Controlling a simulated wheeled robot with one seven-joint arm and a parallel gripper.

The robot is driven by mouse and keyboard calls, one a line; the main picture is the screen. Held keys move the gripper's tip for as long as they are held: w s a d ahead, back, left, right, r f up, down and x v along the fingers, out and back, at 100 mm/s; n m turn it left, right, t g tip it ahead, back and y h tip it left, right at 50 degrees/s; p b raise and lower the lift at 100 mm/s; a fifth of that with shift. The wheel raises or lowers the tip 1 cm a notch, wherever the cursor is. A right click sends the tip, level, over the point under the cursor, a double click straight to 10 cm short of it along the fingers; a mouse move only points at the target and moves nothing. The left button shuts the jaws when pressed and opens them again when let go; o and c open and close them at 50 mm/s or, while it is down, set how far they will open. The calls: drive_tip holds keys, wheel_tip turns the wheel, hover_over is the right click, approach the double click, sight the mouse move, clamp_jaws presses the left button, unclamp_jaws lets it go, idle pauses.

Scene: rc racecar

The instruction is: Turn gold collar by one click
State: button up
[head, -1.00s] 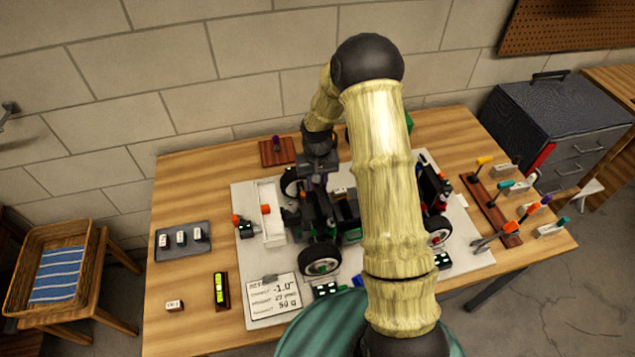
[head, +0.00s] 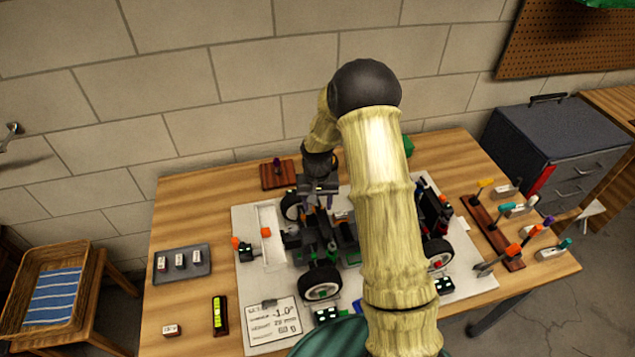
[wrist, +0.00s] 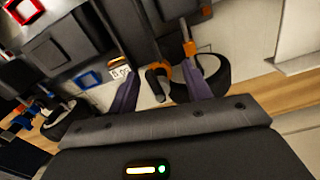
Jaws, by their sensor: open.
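The RC racecar (head: 345,235) stands on a pale board on the table, partly hidden by my arm. My gripper (head: 318,205) is over its left part in the head view, pointing down. In the wrist view my gripper (wrist: 160,70) is open, with its two purple fingers apart and nothing clearly held between them. A gold-orange band (wrist: 190,48) on a thin upright rod shows just beyond the right fingertip. A dark hooked part with a gold-orange edge (wrist: 163,68) lies between the fingertips. I cannot tell which of these is the gold collar, nor whether a finger touches it.
A readout card (head: 271,325) showing -1.0° lies at the board's front left. A grey tray (head: 183,275) holds small blocks at left. A wooden rack (head: 490,235) of coloured-handled tools stands at right. A car wheel (wrist: 212,72) is close to the right finger.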

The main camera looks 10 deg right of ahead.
wheel_tip(320, 180, up, 17)
drive_tip(key=b, duration=0.1)
drive_tip(key=shift+f, duration=0.2)
drive_tip(key=shift+d, duration=0.1)
drive_tip(key=s+n+t+p, duration=0.1)
drive_tip(key=s+t, duration=0.1)
drive_tip(key=s, duration=1.9)
drive_tip(key=shift+r+n+t, duration=0.3)
drive_tip(key=shift+r+n, duration=0.1)
